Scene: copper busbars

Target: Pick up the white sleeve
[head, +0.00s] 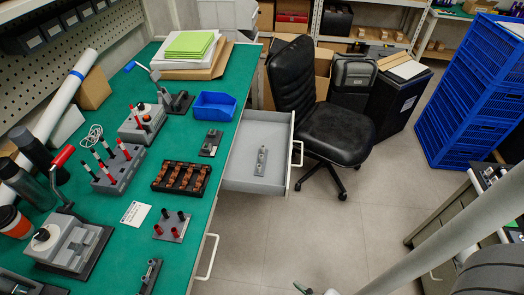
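A grey stand (118,172) on the green bench holds several upright posts with black, red and pale segments. Small white bands show on these posts, but I cannot tell whether one is the white sleeve. A grey block behind it (141,126) carries more short red and dark posts. A small grey plate (171,228) nearer the front has short red and dark posts and no clear white one. My pale arm link crosses the lower right, and its far end runs out at the bottom edge.
The green bench (228,112) also bears a dark tray (182,178) of copper parts, a blue bin (214,106) and a lever press (70,243). An open drawer (240,170) juts out with a grey part inside. A black chair (335,133) stands beyond; the floor in front is clear.

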